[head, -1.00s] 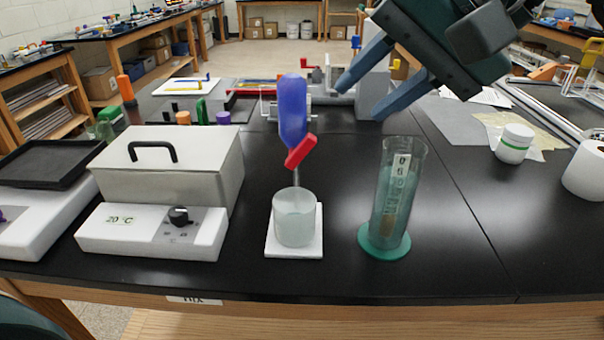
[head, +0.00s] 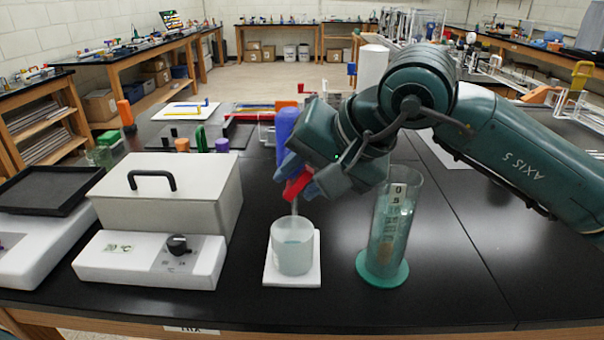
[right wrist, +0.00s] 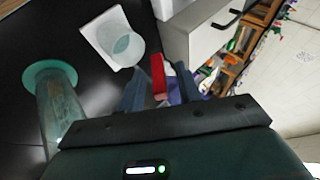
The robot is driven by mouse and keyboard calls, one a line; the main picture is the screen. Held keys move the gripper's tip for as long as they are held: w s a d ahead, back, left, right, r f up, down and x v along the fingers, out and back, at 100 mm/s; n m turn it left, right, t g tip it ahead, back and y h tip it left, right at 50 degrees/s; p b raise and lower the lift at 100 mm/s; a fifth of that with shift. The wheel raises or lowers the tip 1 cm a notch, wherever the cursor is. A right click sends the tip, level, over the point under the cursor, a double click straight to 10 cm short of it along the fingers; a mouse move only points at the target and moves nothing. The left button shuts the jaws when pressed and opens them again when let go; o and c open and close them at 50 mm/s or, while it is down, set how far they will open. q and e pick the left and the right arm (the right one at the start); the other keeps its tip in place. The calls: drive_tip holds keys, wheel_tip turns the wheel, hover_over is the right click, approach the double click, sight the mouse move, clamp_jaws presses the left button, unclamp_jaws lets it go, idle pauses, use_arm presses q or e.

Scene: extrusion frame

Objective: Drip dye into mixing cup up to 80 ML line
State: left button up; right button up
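The blue dye funnel (head: 286,130) stands upright above the mixing cup, partly hidden by my right gripper. Its red stopcock handle (head: 297,186) is tilted, and a thin stem below points into the cup. The translucent mixing cup (head: 292,248) sits on a white square pad (head: 270,274); its pale contents show, but no 80 ML line is readable. My right gripper (head: 301,178) is at the stopcock. In the right wrist view its fingers (right wrist: 158,88) are spread on either side of the red handle (right wrist: 158,76), with apparent gaps. My left gripper is not in view.
A graduated cylinder (head: 388,235) on a green base stands close right of the cup, below my right arm. A white box (head: 165,195) with a black handle and a control unit (head: 135,262) with a knob stand left. The bench front is clear.

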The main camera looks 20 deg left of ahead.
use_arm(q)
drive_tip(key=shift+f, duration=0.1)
use_arm(e)
drive_tip(key=shift+a+f, duration=0.15)
clamp_jaws()
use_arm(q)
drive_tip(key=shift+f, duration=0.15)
